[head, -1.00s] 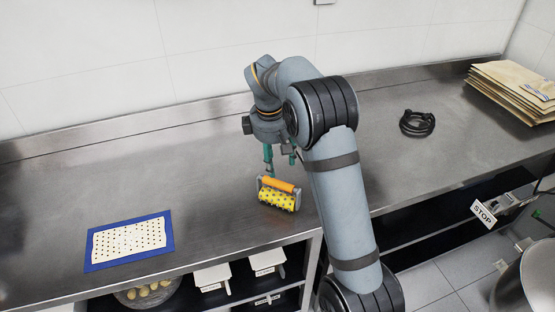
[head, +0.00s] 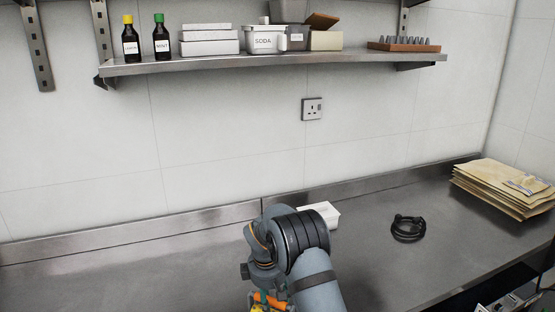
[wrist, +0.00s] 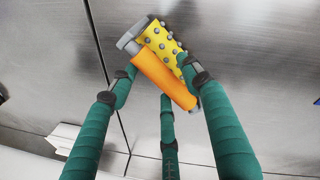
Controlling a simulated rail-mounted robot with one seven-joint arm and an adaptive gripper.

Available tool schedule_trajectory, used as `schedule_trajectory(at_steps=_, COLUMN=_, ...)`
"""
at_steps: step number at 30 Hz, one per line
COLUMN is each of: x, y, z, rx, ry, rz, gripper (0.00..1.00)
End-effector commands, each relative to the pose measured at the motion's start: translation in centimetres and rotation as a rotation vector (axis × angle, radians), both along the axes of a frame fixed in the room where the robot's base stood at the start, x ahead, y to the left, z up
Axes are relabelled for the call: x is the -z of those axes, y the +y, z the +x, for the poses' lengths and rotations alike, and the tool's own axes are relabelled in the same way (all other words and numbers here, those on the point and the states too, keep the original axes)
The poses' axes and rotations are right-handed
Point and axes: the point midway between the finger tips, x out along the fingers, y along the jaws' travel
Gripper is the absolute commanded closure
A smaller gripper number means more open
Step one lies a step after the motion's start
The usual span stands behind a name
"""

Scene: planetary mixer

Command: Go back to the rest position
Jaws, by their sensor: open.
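My gripper (wrist: 158,80) has three green fingers and is open in the wrist view. Just beyond its fingertips is a roller tool with an orange handle (wrist: 163,76) and a yellow studded drum (wrist: 166,42), over the steel counter. The fingertips overlap the tool in the picture; I cannot tell whether they touch it. In the head view only a bit of the orange handle (head: 271,299) shows at the bottom edge, below my wrist, and the fingers are mostly cut off there.
A white box (head: 324,213) stands behind my arm by the wall. A wall shelf (head: 270,63) holds bottles, boxes and a soda tub. The counter's left side looks clear.

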Motion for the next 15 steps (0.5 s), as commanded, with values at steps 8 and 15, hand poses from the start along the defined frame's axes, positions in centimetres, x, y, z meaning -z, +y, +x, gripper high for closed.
schedule_trajectory(at_steps=8, x=-1.1, y=-0.1, z=0.3, rx=0.001, ry=-0.004, rz=0.001, gripper=0.52)
schedule_trajectory(at_steps=15, x=-1.9, y=-0.1, z=0.2, rx=0.0, ry=-0.002, rz=0.0, gripper=0.52)
